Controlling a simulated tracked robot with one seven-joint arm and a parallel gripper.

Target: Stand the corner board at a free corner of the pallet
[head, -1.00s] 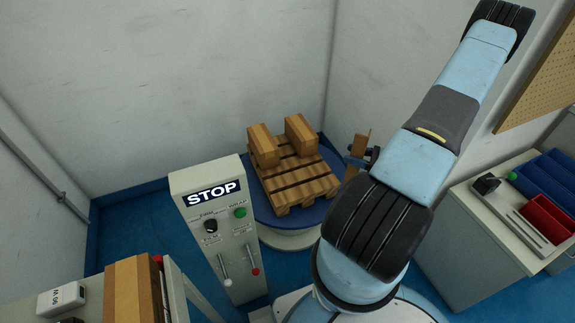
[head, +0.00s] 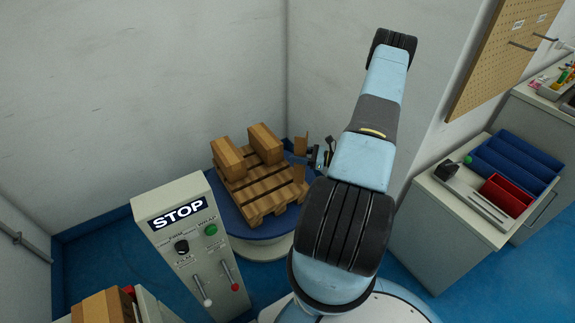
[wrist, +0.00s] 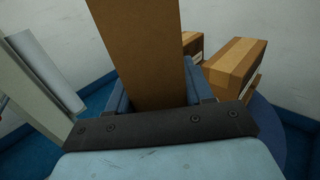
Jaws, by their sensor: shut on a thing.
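The corner board (head: 300,146) is a brown upright strip. My gripper (head: 315,158) is shut on it at the far right side of the pallet. In the wrist view the board (wrist: 140,45) stands between my blue fingers (wrist: 155,95); its lower end is hidden. The wooden pallet (head: 268,197) lies on a round blue turntable (head: 252,233). Two cardboard boxes, one on the left (head: 228,158) and one at the back (head: 265,143), sit on it. The board looks close to the pallet's back right, but I cannot tell whether it touches.
A grey control post (head: 170,240) with a STOP sign and levers stands in front of the turntable. A bench (head: 460,215) with blue and red bins is at the right. Walls close in behind the turntable. In the wrist view a pale frame (wrist: 35,75) stands at the left.

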